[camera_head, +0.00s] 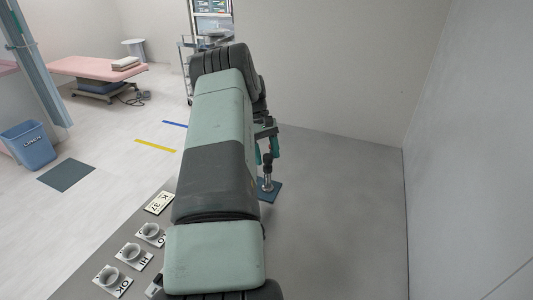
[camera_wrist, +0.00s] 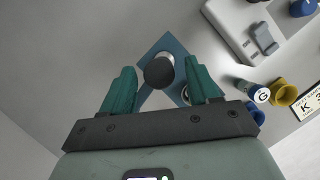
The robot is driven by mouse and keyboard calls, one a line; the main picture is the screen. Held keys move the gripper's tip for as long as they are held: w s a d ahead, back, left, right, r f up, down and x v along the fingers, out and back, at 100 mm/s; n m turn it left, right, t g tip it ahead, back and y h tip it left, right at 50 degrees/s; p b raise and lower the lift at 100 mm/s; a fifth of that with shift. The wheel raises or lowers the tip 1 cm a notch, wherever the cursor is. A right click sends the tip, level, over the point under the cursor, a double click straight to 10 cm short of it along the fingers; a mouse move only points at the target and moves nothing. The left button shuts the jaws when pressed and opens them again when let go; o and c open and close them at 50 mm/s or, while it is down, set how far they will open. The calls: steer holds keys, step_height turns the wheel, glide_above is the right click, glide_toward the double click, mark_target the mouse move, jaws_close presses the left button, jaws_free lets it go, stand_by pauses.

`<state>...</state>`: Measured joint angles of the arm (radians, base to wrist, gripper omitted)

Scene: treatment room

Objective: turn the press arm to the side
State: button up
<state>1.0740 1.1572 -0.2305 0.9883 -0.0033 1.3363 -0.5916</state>
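A small press-like device stands on a blue base plate (camera_head: 270,192), with a metal post and a dark top (camera_head: 268,161). In the wrist view its round black top (camera_wrist: 159,72) sits between my fingertips, with the blue plate (camera_wrist: 147,54) below. My gripper (camera_head: 266,148) has teal fingers. It is open, one finger on each side of the black top; the wrist view shows gaps on both sides (camera_wrist: 159,66). A small round metal-rimmed part (camera_wrist: 186,92) shows beside the right finger, partly hidden. I cannot clearly tell the press arm apart. My own arm hides much of the bench.
A white device with a grey lever (camera_wrist: 264,38), a G-marked cylinder (camera_wrist: 260,95) and a yellow cup (camera_wrist: 284,92) are right in the wrist view. The grey surface right of the plate is clear.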

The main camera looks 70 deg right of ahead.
steer(key=v, duration=1)
steer(key=shift+r, duration=0.35)
steer(key=shift+w+d, duration=0.1)
